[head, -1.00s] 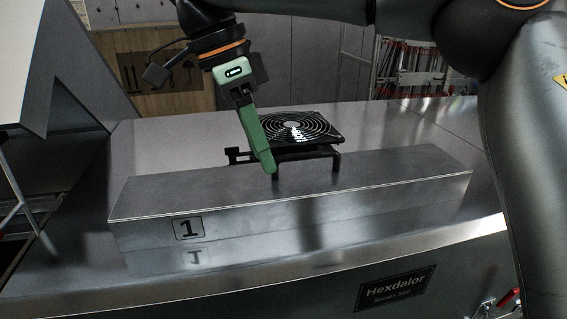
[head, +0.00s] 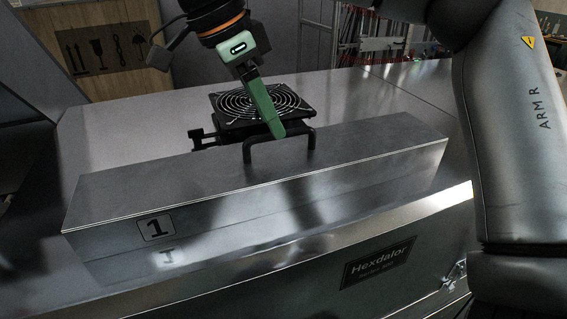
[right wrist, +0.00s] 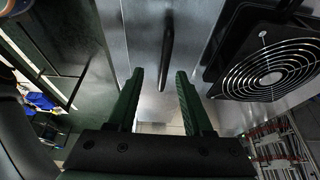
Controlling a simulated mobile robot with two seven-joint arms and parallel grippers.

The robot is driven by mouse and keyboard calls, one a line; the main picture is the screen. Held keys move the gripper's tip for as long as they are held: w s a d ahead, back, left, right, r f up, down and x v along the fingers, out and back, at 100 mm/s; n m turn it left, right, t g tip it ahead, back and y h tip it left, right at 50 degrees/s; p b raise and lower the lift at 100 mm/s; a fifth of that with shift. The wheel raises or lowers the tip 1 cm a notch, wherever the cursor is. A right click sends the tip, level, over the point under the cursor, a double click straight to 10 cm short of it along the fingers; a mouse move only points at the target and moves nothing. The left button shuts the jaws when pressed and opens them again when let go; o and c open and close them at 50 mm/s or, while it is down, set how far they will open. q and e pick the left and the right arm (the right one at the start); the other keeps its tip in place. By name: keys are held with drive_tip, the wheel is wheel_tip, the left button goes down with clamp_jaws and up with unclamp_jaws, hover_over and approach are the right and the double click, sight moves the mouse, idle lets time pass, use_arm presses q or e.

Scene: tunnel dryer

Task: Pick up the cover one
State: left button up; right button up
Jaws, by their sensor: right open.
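Cover one is a long grey metal cover (head: 230,190) with a "1" label on its front, lying on the steel machine top. A black bar handle (head: 249,150) stands on its top. My right gripper (head: 286,133) is open and points down at the handle, its near finger overlapping the bar in the head view. In the right wrist view the open fingers (right wrist: 159,85) point toward the handle (right wrist: 167,45), which lines up with the gap between them. Nothing is held. My left gripper is not in view.
A black fan with a round wire grille (head: 262,102) sits right behind the handle, close to my right gripper; it also shows in the right wrist view (right wrist: 270,72). A wooden crate (head: 105,40) stands at the back left. The steel top (head: 370,95) is clear to the right.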

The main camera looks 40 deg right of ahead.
sight(281, 160)
drive_tip(key=x, duration=0.4)
drive_tip(key=shift+w+d+r, duration=0.1)
drive_tip(key=shift+w+d, duration=0.15)
drive_tip(key=shift+s+d+f, duration=0.1)
drive_tip(key=shift+d+f, duration=0.05)
drive_tip(key=shift+f, duration=0.3)
drive_tip(key=shift+f, duration=0.25)
clamp_jaws()
idle(1.3)
